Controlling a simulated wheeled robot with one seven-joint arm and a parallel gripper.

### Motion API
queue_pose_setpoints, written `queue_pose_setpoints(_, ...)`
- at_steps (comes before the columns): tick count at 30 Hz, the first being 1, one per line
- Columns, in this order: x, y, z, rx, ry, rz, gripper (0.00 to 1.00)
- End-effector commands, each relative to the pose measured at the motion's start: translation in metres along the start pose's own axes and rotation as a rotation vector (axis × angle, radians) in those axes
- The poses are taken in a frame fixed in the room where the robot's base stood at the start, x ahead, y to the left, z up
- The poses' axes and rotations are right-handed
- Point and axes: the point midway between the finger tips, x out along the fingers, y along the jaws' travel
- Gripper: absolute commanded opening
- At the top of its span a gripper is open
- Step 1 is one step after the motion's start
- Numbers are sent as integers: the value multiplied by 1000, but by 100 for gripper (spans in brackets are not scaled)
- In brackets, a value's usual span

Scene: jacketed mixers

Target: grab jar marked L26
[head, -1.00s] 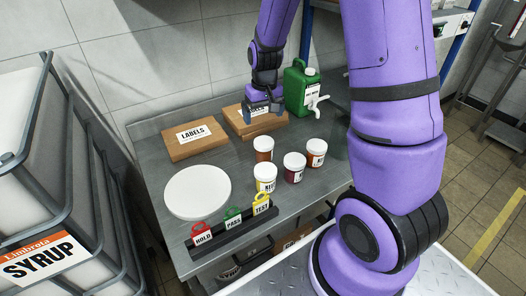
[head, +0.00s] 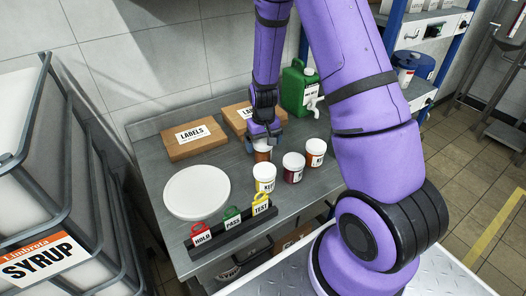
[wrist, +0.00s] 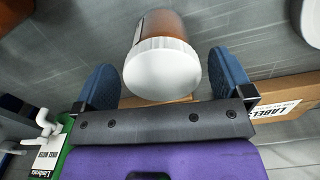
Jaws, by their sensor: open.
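My gripper (head: 264,138) is open, just above the back-left jar (head: 263,155), which has amber-brown contents and a white lid. In the wrist view, that jar (wrist: 165,60) sits between the two blue fingers, with a gap on each side. Only the edge of its label shows there, so its mark cannot be read. Three other white-lidded jars stand close by: a front jar (head: 264,180) with yellow-orange contents, a dark red jar (head: 293,170) and an orange-brown jar (head: 316,154) at the right. I cannot read L26 on any jar.
A white round plate (head: 197,192) lies left of the jars. A rack (head: 232,235) with HOLD, PASS and TEST tags is in front. Two cardboard boxes (head: 194,142) marked LABELS and a green canister (head: 298,88) stand behind. The steel table (head: 160,165) is otherwise mostly clear.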

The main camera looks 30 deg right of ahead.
Motion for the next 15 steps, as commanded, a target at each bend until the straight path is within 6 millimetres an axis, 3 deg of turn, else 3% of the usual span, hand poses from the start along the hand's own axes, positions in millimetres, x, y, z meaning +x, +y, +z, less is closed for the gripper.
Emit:
queue_pose_setpoints(6,28,-2,1,1,-2,0,98)
queue_pose_setpoints(15,33,-2,1,0,1,0,98)
